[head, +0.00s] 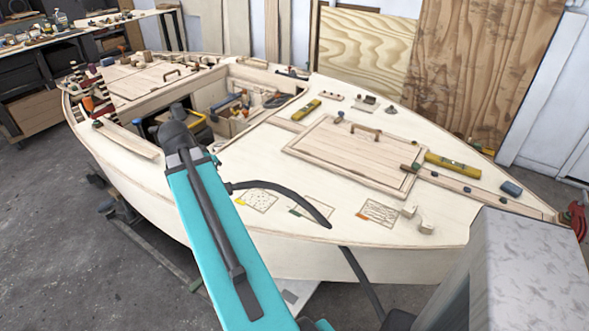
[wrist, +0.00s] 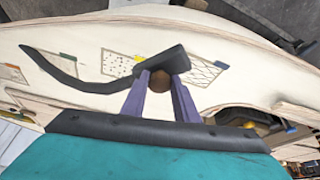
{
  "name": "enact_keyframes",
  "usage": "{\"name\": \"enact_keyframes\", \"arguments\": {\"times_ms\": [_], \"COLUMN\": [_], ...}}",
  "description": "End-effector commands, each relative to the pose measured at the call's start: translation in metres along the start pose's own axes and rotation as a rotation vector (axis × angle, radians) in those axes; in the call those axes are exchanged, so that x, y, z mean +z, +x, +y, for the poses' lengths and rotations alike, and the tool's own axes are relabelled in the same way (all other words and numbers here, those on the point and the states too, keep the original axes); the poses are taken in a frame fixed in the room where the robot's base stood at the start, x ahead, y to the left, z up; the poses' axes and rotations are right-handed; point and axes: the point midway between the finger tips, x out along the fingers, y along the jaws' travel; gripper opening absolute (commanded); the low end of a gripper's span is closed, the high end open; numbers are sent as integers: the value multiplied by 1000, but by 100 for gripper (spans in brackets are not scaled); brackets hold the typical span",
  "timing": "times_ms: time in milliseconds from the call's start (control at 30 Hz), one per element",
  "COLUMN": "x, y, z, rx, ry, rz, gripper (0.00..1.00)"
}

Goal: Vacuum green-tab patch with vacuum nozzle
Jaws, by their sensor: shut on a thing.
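My gripper (wrist: 162,82) has its purple fingers shut on the black vacuum nozzle (wrist: 158,62). The nozzle lies over the deck between the speckled yellow-tab patch (wrist: 116,64) and the cross-hatched blue-tab patch (wrist: 201,72). I cannot tell whether it touches the deck. Its black hose curves left over the green-tab patch, whose green tab (wrist: 68,57) shows beside the hose. In the head view, the green-tab patch (head: 299,212) lies between the yellow-tab and orange-tab patches, partly hidden by the hose (head: 290,200). My arm hides the gripper and nozzle there.
The orange-tab patch (head: 380,212) lies right of the green one, near small wooden blocks (head: 424,227). A raised hatch (head: 345,150) with a handle and a yellow level (head: 453,165) lie behind. An open cockpit (head: 235,100) holds tools. The hull edge curves along the front.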

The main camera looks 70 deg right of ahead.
Motion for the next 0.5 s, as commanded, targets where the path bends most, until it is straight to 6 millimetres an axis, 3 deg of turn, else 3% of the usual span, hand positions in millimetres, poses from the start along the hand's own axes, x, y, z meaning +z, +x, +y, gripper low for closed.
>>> {"name": "enact_keyframes", "arguments": {"times_ms": [100,500], "x": [-26,-86], "y": [6,28], "z": [31,136], "rx": [52,213], "ry": [123,510], "rz": [0,-1], "gripper": [9,9]}}
